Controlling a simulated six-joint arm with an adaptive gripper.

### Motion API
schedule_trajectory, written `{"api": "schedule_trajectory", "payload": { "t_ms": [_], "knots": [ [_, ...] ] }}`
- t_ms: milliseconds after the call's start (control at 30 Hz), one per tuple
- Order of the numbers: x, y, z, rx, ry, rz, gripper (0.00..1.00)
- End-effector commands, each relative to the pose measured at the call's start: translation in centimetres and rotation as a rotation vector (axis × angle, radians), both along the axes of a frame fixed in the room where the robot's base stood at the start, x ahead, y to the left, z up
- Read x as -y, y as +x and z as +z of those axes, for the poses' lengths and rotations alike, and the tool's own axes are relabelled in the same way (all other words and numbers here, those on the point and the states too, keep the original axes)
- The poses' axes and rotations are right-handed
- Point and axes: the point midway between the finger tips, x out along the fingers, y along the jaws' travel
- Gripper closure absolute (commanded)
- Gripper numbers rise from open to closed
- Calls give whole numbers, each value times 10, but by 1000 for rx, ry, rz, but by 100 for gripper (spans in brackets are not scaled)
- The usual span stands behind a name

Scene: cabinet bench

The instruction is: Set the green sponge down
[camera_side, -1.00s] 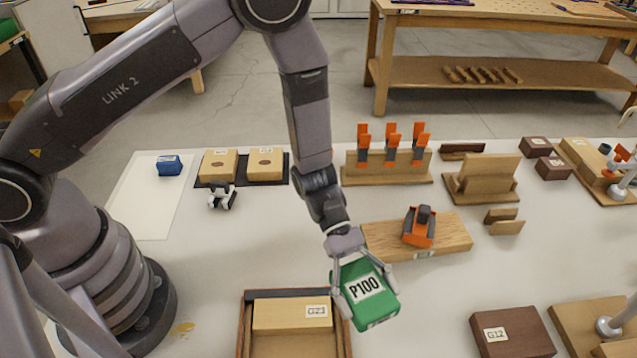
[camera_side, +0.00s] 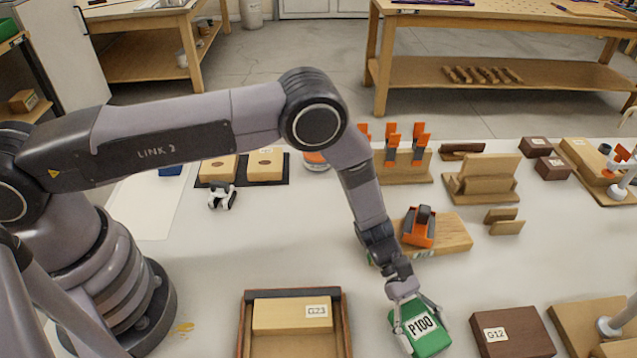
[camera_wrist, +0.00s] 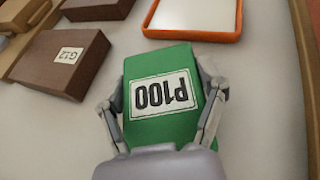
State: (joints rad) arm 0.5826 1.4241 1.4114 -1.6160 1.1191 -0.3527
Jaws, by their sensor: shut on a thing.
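The green sponge (camera_side: 425,338) is a block with a white label reading P100. My gripper (camera_side: 417,311) is shut on it, one finger on each side, in the side view. The sponge is at the front of the bench, between the open wooden tray and the brown block marked G12. In the wrist view the sponge (camera_wrist: 160,92) sits between the two fingers of my gripper (camera_wrist: 163,105), its label upside down. I cannot tell whether its underside touches the bench.
The brown G12 block (camera_side: 512,332) lies close to the right of the sponge. The wooden tray (camera_side: 346,322) with a G23-like labelled block (camera_side: 285,318) is to the left. A board with an orange sander-like tool (camera_side: 418,228) is behind. Bare bench (camera_side: 372,300) shows between tray and sponge.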

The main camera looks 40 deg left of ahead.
Motion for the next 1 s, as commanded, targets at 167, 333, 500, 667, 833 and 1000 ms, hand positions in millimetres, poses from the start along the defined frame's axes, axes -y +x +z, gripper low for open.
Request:
{"api": "schedule_trajectory", "payload": {
  "t_ms": [167,333,500,667,833,1000],
  "knots": [
    [0,0,0,1,0,0,67],
    [0,0,-2,0,0,0,24],
    [0,0,-2,0,0,0,3],
    [0,0,-2,0,0,0,3],
    [0,0,-1,1,0,0,3],
    [-12,6,7,1,0,4,3]
  ]
}}
